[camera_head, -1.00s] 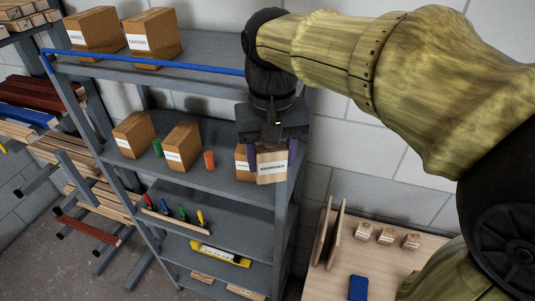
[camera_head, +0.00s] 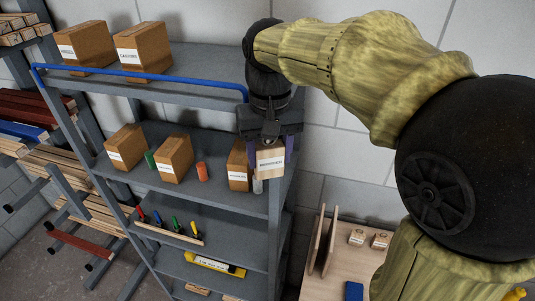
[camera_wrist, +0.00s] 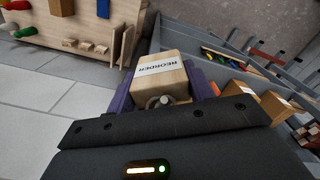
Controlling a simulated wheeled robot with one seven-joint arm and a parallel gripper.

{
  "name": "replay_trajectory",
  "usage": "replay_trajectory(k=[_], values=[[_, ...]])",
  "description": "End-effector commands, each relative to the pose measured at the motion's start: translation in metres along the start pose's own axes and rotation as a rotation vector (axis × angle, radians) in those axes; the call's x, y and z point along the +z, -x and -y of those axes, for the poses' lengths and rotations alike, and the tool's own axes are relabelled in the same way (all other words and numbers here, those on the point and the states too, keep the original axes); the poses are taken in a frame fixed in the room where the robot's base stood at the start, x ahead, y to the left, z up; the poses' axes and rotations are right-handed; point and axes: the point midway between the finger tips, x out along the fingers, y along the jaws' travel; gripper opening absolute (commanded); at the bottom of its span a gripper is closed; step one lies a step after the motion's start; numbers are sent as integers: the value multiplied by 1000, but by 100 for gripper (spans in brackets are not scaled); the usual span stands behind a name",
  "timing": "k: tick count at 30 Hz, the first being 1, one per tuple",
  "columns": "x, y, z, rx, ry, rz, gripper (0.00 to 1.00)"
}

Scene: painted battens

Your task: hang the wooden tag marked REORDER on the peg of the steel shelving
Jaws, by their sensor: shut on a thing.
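My gripper (camera_head: 271,148) is shut on the REORDER tag (camera_head: 271,163), a pale wooden block with a white label. In the wrist view the tag (camera_wrist: 160,66) sits between the purple fingers, its label legible but upside down. A grey ring (camera_wrist: 158,102) shows at its near edge. The steel shelving (camera_head: 275,232) stands behind and below; in the head view the tag overlaps its right end at the middle shelf. Whether they touch I cannot tell. I cannot make out the peg clearly.
A cardboard box (camera_head: 238,168) stands just left of the tag. A blue bar (camera_head: 140,74) crosses the upper shelf front. A wooden table (camera_head: 318,288) with upright boards (camera_head: 323,240) and small labelled blocks (camera_head: 357,238) stands at lower right. Batten racks are at left.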

Motion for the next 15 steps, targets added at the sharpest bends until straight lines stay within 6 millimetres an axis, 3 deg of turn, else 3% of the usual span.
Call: replay_trajectory(k=[15], values=[[-17, -8, -12, 5, -10, -7, 29]])
